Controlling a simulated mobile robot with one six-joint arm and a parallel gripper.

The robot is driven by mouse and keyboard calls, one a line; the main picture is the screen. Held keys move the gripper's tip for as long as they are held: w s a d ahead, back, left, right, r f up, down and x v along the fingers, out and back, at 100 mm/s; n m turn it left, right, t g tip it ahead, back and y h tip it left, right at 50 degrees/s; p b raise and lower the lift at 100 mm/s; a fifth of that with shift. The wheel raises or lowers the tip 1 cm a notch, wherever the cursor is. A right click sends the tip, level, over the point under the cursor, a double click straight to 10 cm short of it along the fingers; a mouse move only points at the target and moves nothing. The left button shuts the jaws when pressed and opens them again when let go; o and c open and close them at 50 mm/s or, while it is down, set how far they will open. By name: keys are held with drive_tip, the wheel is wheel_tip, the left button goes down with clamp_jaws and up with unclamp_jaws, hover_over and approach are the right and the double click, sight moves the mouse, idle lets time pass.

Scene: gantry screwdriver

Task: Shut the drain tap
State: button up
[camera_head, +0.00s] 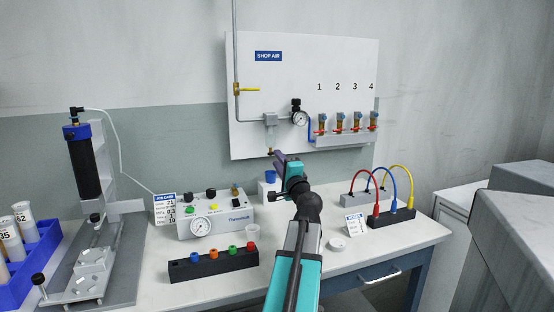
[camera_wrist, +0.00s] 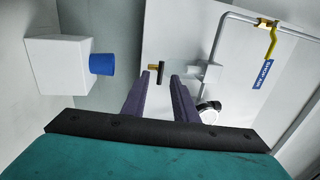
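The drain tap (camera_wrist: 161,72) is a small brass outlet with a short dark cross handle, joined to a grey box on the air line. In the wrist view it lies beyond the fingertips and appears framed between them. In the head view its brass end (camera_head: 269,152) shows under the grey box, just left of my gripper (camera_head: 277,155). My gripper also shows in the wrist view (camera_wrist: 161,76), with its two purple fingers apart and nothing between them. A gap to the tap seems to remain, but its depth is hard to judge.
The white shop-air board (camera_head: 330,65) carries a yellow-handled valve (camera_head: 247,89), a gauge (camera_head: 299,118) and several numbered outlets. A blue cup (camera_wrist: 103,64) sits on a white block (camera_wrist: 57,63) below the tap. The bench holds a control box (camera_head: 216,214) and coloured leads.

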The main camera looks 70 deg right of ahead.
drive_tip(key=b+v, duration=0.1)
drive_tip(key=v, duration=0.7)
drive_tip(key=shift+s+a+f, duration=0.2)
drive_tip(key=shift+a+f, duration=0.1)
drive_tip(key=shift+s+a+b, duration=0.15)
drive_tip(key=shift+a+b, duration=0.05)
drive_tip(key=shift+b, duration=0.6)
drive_tip(key=s+a+b, duration=0.1)
drive_tip(key=b, duration=0.2)
drive_tip(key=shift+f, duration=0.1)
drive_tip(key=shift+a+b, duration=0.1)
drive_tip(key=shift+b, duration=0.2)
drive_tip(key=shift+s, duration=0.15)
